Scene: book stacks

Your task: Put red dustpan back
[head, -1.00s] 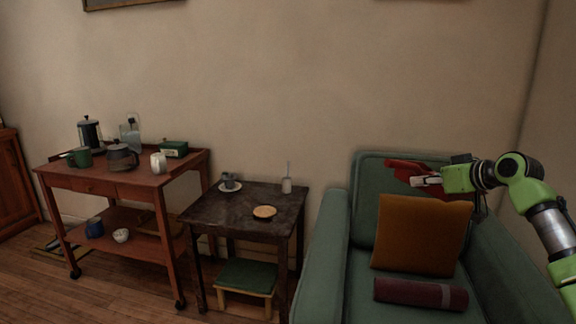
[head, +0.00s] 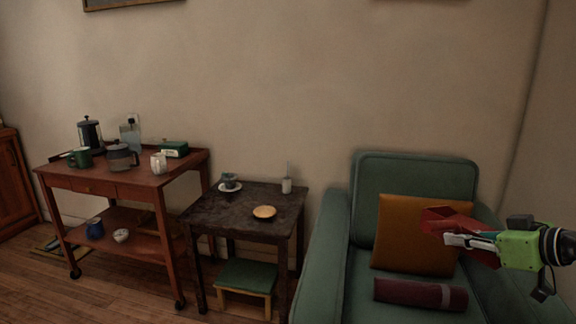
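The red dustpan (head: 448,217) is at the right of the head view, held up in front of the orange cushion (head: 402,240) on the green armchair. My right gripper (head: 452,238) comes in from the right edge and is shut on the dustpan, its fingers at the dustpan's near side. Part of the dustpan is hidden behind the gripper. My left gripper is not in view.
The green armchair (head: 408,168) stands at right with a dark red rolled bolster (head: 420,294) on its seat. A dark side table (head: 232,209) with a cup, plate and jar is left of it. A wooden trolley (head: 130,190) with kettles and mugs is further left. Bare wooden floor shows at lower left.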

